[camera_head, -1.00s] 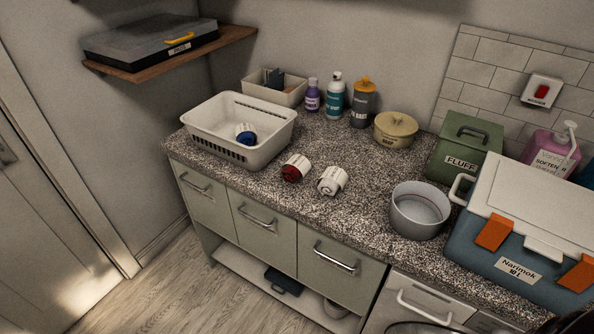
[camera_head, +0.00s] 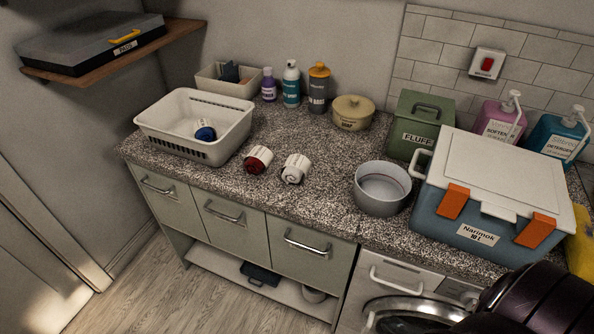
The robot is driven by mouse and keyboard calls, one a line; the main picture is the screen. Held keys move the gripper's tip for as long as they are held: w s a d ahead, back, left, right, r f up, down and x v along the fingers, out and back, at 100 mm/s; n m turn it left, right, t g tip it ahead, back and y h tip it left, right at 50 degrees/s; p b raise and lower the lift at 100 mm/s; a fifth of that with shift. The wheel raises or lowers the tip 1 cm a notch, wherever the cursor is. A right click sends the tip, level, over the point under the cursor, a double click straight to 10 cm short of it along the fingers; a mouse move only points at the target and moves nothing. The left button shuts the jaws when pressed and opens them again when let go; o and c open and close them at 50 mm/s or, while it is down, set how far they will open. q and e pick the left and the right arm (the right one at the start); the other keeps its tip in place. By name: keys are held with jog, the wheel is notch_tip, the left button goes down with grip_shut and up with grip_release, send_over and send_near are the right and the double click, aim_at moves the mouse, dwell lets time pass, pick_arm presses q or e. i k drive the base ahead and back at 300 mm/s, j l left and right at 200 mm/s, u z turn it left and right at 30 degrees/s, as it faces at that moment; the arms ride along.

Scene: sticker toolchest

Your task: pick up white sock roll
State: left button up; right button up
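The white sock roll (camera_head: 295,169) lies on the speckled countertop (camera_head: 300,205), near the front edge. A red and white sock roll (camera_head: 258,160) lies just to its left, close beside it. A blue and white sock roll (camera_head: 205,131) sits inside the white basket (camera_head: 178,146) at the left end of the counter. No gripper fingers show in the view. A dark rounded shape at the lower right looks like part of my own arm, but its gripper is not visible.
A grey round pot (camera_head: 382,188) stands right of the white roll. Farther right is a blue cooler box (camera_head: 470,232) with a white lid. Counter in front of the bottles is clear.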

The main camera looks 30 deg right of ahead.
aim_at(296, 168)
jog(key=i+j, duration=0.25)
jog(key=i, duration=0.25)
jog(key=i+j+z, duration=0.1)
jog(key=z, duration=0.3)
jog(key=i+j+z, duration=0.2)
jog(key=z, duration=0.2)
jog(key=i+j+z, duration=0.15)
jog(key=z, duration=0.25)
jog(key=j, duration=0.1)
